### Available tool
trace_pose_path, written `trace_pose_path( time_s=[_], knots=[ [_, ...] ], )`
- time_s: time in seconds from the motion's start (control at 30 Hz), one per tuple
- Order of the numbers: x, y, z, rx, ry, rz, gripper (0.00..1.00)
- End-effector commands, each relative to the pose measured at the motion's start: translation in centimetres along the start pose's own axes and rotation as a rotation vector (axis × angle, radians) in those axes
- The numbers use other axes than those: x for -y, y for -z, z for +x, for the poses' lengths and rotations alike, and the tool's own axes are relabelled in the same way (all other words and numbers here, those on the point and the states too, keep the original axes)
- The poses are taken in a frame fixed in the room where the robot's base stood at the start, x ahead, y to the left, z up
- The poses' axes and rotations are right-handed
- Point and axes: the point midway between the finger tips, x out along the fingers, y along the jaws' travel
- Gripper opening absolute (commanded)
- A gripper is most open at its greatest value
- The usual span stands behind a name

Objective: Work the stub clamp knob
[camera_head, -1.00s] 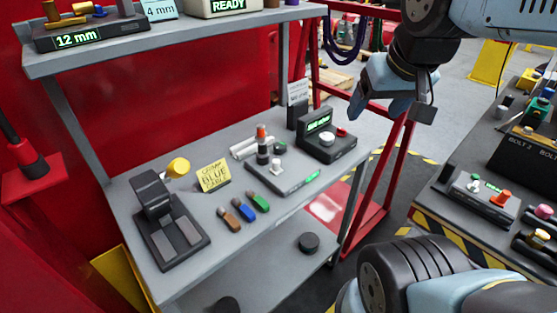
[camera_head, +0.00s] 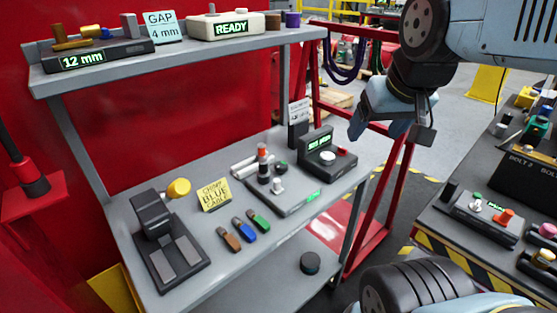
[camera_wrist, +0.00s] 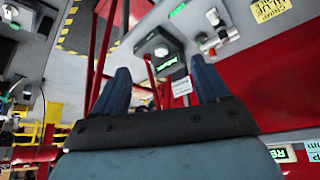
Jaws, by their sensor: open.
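A low dark plate (camera_head: 300,201) lies on the grey bench. It carries a small white knob (camera_head: 277,184), a dark post with a red-orange cap (camera_head: 263,160) and a green-lit label. The labels are too small to read, so I cannot tell for sure which knob is the stub clamp knob. The white knob also shows in the wrist view (camera_wrist: 213,17). Behind the plate, a dark box (camera_head: 327,160) has a green display, a white dial and a red button. My gripper (camera_wrist: 164,80) is open and empty, well apart from them, above and right of the bench.
The upper shelf (camera_head: 190,60) overhangs the back. A red frame (camera_head: 380,200) stands right of the bench, before another equipment table (camera_head: 430,215).

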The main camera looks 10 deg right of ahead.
Motion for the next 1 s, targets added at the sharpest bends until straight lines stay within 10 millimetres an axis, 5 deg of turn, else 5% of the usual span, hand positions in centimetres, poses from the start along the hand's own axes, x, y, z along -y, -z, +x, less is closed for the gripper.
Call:
trace_pose_path(
  time_s=[0.37, 1.0],
  knots=[
    [0.7, 3.5, 1.7, 0.091, 0.068, 0.273, 0.72],
    [6.1, 13.6, 12.5, 0.406, -0.107, 1.259, 0.72]
  ],
)
